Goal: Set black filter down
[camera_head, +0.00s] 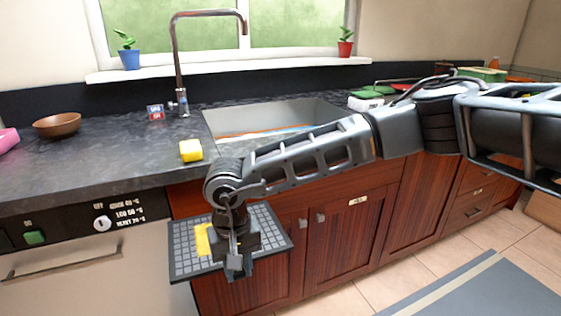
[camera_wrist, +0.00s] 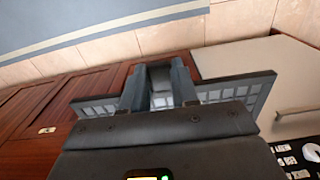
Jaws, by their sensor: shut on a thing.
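The black filter (camera_head: 186,256) is a flat dark panel with a light grey grid and a yellow patch on it. My gripper (camera_head: 238,268) is shut on the filter and holds it in front of the cabinet doors, below the counter's front edge. In the wrist view the filter (camera_wrist: 228,92) shows on both sides of my gripper (camera_wrist: 160,85), partly hidden behind the fingers and the gripper body.
The dark counter (camera_head: 100,165) holds a yellow sponge (camera_head: 190,150), a brown bowl (camera_head: 57,125) and a sink (camera_head: 265,118) with a tall tap (camera_head: 180,60). A dishwasher (camera_head: 90,275) stands at the left. A grey-blue mat (camera_head: 490,290) lies on the tiled floor.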

